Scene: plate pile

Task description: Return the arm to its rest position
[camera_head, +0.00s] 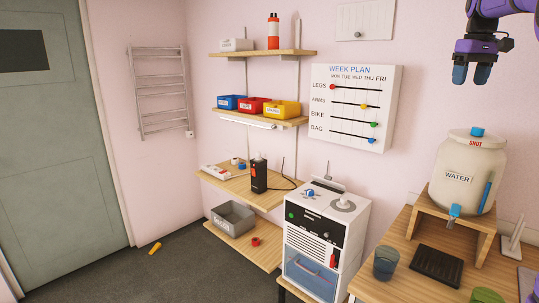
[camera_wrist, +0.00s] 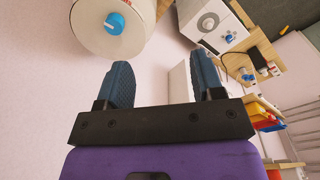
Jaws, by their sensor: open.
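My gripper (camera_head: 471,74) hangs in the air at the top right of the head view, in front of the pink wall and above the water container. Its dark blue fingers point down and nothing is between them. In the wrist view my gripper (camera_wrist: 164,85) shows its two fingers spread apart, with only wall and the edge of a white board behind the gap. The purple arm (camera_head: 500,8) runs out of the head view at the top right corner.
The water container (camera_head: 462,165) stands on a wooden stand on the table (camera_head: 385,286) below my gripper. A white machine (camera_head: 325,230) stands left of the table. Wall shelves (camera_head: 262,53) and the week plan board (camera_head: 352,105) are farther left. The air around my gripper looks clear.

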